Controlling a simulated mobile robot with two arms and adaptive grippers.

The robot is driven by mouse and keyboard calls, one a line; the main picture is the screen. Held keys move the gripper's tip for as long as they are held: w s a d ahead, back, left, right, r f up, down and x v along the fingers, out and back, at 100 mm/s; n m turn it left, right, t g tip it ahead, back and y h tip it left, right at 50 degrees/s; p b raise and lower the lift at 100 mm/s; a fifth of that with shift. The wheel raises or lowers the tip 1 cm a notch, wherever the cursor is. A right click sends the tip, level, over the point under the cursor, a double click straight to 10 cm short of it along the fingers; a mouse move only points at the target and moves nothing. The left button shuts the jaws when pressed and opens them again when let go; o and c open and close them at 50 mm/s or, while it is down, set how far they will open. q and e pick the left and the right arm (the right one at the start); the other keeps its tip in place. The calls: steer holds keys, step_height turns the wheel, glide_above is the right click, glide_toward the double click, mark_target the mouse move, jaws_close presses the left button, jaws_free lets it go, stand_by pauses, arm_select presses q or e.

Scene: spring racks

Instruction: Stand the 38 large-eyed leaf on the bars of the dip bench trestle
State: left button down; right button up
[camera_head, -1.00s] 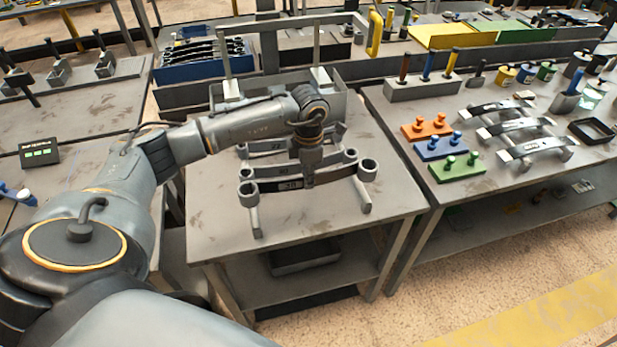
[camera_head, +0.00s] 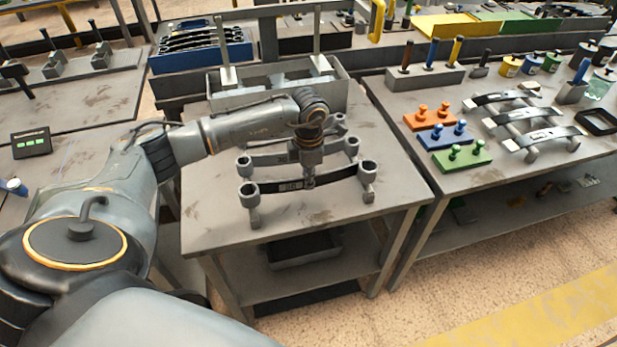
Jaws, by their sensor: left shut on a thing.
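My left gripper (camera_head: 309,179) is shut on the dark, curved front leaf (camera_head: 275,188), near its middle. This leaf has a large round eye at each end and a small pale label, too small to read surely. It lies crosswise over the front ends of the dip bench trestle's bars (camera_head: 254,217), with its eyes at or just above them. I cannot tell whether it touches. A second leaf (camera_head: 268,160) and a further one stand behind it on the same trestle, partly hidden by my arm. My right gripper is not in view.
The trestle stands on a grey table (camera_head: 330,225) with a grey trough (camera_head: 285,82) behind. On the right table are orange, blue and green pegged blocks (camera_head: 455,155) and several dark leaves (camera_head: 545,138). The front of the grey table is clear.

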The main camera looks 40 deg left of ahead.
arm_select(q)
steer(key=shift+w+f+b, duration=0.1)
steer(key=shift+f+b, duration=0.15)
steer(key=shift+b, duration=0.15)
stand_by(0.6)
steer(key=c, duration=1.4)
jaws_free()
steer(key=shift+o, duration=0.5)
steer(key=shift+s+f, duration=0.2)
steer(key=shift+s, duration=0.05)
steer(key=o, duration=0.4)
steer(key=shift+c, duration=0.2)
steer(key=shift+r, duration=0.2)
steer(key=shift+w+r+p, duration=0.1)
steer(key=shift+r+p, duration=0.4)
steer(key=shift+r, duration=0.2)
steer(key=shift+r+p, duration=1.55)
steer(key=shift+r, duration=1.2)
